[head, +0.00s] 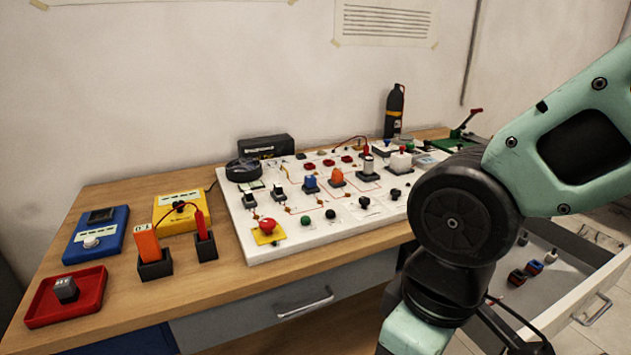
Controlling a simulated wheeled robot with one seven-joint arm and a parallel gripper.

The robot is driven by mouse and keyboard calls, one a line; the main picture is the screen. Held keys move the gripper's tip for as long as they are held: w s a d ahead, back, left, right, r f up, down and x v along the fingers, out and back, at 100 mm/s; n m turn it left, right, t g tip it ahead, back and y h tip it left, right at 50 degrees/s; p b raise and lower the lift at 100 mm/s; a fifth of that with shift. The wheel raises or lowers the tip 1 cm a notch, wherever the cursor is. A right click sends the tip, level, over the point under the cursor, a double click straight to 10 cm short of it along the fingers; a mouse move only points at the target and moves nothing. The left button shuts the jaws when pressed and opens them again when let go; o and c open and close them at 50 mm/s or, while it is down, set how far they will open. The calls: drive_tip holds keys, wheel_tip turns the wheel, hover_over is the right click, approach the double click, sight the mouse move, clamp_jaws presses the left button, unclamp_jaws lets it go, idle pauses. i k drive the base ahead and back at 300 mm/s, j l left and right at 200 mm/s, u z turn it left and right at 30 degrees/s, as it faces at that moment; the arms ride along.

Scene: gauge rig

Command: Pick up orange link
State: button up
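Two orange things show, and I cannot tell for certain which is the orange link. A taller orange piece (148,244) with a white label stands upright in a black holder (155,268) on the left part of the table. My gripper is not in view; only my arm shows at the right, in front of the board's right side.
A red tray (38,317) with a grey piece, a blue box (97,249) and a yellow meter (168,203) are on the left. A black bottle (394,111) stands at the back. An open drawer (575,318) juts out at right. Bare wood lies in front of the board.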

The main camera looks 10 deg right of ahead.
sight(337, 175)
drive_tip(key=i, duration=0.55)
drive_tip(key=i+z, duration=0.1)
drive_tip(key=z, duration=0.3)
drive_tip(key=i+j+z, duration=0.1)
drive_tip(key=z, duration=0.35)
drive_tip(key=j+z, duration=0.1)
drive_tip(key=z, duration=0.3)
drive_tip(key=i+j+z, duration=0.15)
drive_tip(key=j, duration=0.15)
drive_tip(key=i+j+z, duration=0.15)
drive_tip(key=j, duration=0.2)
